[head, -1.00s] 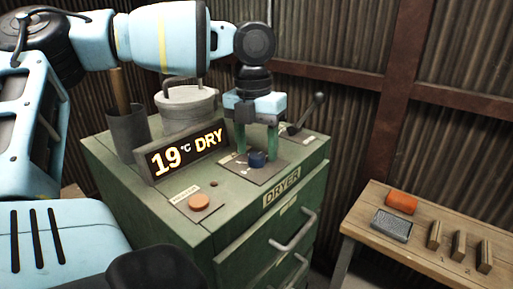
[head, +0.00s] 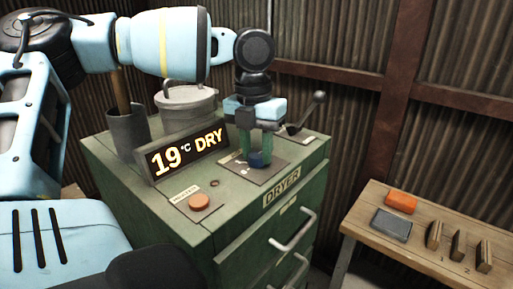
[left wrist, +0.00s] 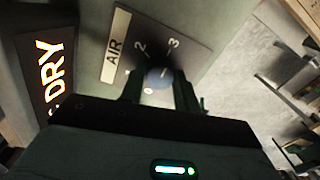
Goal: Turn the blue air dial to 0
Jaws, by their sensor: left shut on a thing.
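The blue air dial (head: 257,163) sits on a plate on top of the green dryer. My left gripper (head: 256,156) points down over it and is shut on it, with a finger on each side. In the left wrist view the dial (left wrist: 158,77) shows between the dark fingers (left wrist: 157,90). The AIR label (left wrist: 115,46) and the numbers 2 and 3 show beside it. A light mark on the dial seems to point toward the 3. The 0 cannot be made out. My right gripper is not in view.
A lit sign (head: 188,156) reading 19 °C DRY stands left of the dial. A lidded pot (head: 186,106) stands behind the sign. A wooden bench (head: 410,227) is at right.

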